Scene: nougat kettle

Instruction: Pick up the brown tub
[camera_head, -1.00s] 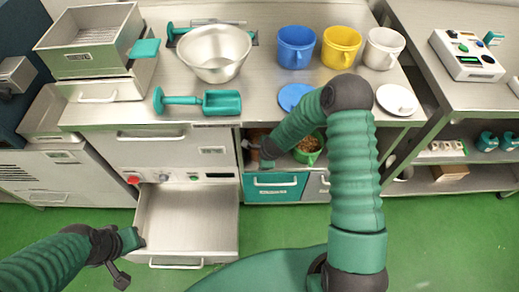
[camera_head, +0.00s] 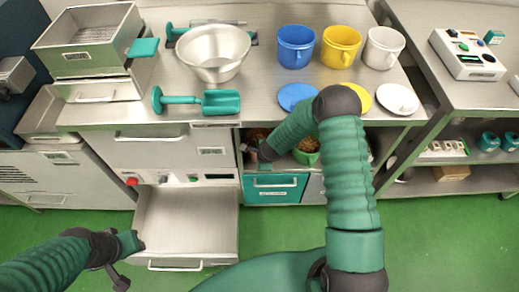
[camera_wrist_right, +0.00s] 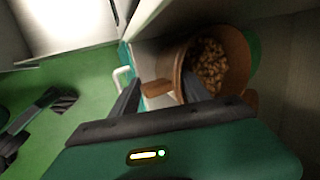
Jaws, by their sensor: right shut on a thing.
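The brown tub (camera_wrist_right: 239,48) is in the right wrist view, filled with small tan pieces, and has a brown lug on its near side. My right gripper (camera_wrist_right: 160,92) has a finger on each side of the lug and is shut on it. In the head view the tub (camera_head: 257,134) shows only in part, in the shelf opening under the counter, with my right gripper (camera_head: 252,150) at it. My left gripper (camera_head: 128,262) is low at the left, away from the tub; its jaw gap is unclear.
A green bowl (camera_head: 306,156) stands right of the tub in the opening. A teal drawer front (camera_head: 274,189) is below. An open, empty drawer (camera_head: 187,222) juts out to the left. Cups, saucers, a metal bowl (camera_head: 214,54) and a teal scoop (camera_head: 220,102) are on the counter above.

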